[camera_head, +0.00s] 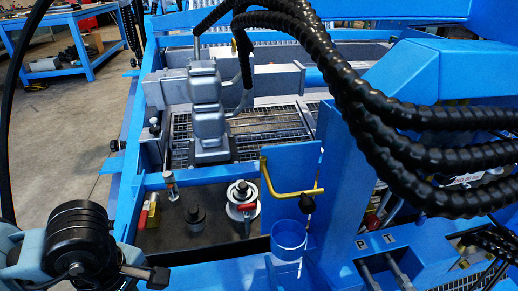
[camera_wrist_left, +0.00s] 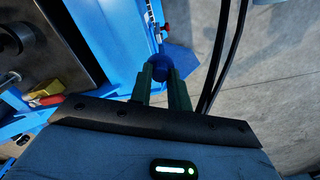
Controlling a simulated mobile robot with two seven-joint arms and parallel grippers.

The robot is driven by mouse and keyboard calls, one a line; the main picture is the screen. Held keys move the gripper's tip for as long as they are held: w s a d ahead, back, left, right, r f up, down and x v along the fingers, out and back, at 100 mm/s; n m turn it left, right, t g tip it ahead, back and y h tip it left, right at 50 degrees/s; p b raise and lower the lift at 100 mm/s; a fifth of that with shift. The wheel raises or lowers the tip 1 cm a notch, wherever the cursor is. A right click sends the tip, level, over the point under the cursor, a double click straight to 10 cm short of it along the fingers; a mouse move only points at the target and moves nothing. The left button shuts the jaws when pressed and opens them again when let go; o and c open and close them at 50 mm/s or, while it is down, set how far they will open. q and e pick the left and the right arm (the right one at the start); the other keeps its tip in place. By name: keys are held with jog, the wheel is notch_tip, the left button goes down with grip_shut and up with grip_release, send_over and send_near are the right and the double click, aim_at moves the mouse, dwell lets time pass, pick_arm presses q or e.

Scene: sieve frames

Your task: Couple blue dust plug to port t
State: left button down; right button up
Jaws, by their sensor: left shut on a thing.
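In the left wrist view, my left gripper (camera_wrist_left: 161,75) is shut on a small dark blue round piece, which looks like the blue dust plug (camera_wrist_left: 158,70). The fingers cover part of the plug. In the head view, my left arm comes in at the lower left and its gripper (camera_head: 158,278) is near the bottom edge; I cannot make out the plug there. The letters P and T are on the blue panel at the lower right. Port T (camera_head: 398,270) is the right one of two metal fittings below them, far to the right of my left gripper. My right gripper is out of view.
A blue open cup (camera_head: 289,241) and a bent brass handle (camera_head: 290,193) stand between my left gripper and the ports. Thick black ribbed hoses (camera_head: 400,130) arch above the panel. A grey valve block (camera_head: 207,110) is behind. Black cables hang beside the gripper in the wrist view.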

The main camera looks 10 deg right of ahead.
pick_arm(q)
jog(key=a+r+m, duration=0.4)
jog(key=a+m, duration=0.1)
jog(key=m, duration=0.7)
jog(key=shift+a+r, duration=0.25)
jog(key=shift+a, duration=0.15)
jog(key=shift+s+d, duration=0.1)
jog(key=shift+s, duration=0.05)
